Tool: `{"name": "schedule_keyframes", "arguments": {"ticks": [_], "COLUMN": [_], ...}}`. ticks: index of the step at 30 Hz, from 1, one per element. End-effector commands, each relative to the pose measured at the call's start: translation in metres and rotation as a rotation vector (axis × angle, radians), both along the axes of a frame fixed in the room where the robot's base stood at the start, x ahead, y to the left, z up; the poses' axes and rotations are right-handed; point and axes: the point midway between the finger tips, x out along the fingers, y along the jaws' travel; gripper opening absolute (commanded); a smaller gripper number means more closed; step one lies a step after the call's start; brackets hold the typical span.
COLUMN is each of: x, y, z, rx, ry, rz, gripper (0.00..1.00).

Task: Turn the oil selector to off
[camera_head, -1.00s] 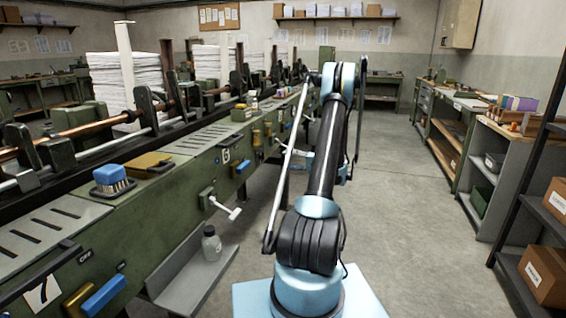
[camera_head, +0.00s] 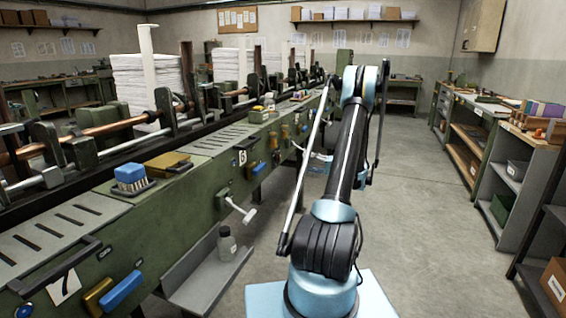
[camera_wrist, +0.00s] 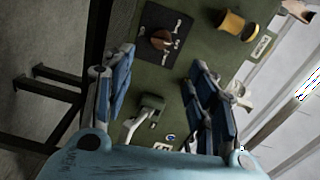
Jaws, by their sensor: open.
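In the wrist view a dark brown rotary knob (camera_wrist: 161,40) sits on a black plate (camera_wrist: 150,58) with small white markings, on a green machine panel. It looks like the oil selector; its lettering is too small to read. My gripper (camera_wrist: 163,62) is open, with blue-padded fingers on the left and right of the picture. The knob shows beyond and between the fingertips, apart from them, with nothing held. In the head view my arm reaches forward along the machine's right side; the selector cannot be made out there.
In the head view a white-handled crank (camera_head: 240,210) juts from the long green machine (camera_head: 190,205). The floor (camera_head: 420,220) to the right is clear.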

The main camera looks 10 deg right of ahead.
Motion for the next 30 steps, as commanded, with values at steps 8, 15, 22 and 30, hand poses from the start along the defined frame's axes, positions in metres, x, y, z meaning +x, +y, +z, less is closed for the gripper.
{"name": "schedule_keyframes", "arguments": {"ticks": [8, 15, 22, 30], "x": [0.025, 0.046, 0.062, 0.068], "y": [0.045, 0.081, 0.107, 0.117], "z": [0.0, 0.0, 0.0, 0.0], "rx": [0.0, 0.0, 0.0, 0.0], "ry": [0.0, 0.0, 0.0, 0.0], "rz": [0.003, 0.002, 0.002, 0.0], "gripper": [0.52, 0.52, 0.52, 0.52]}}
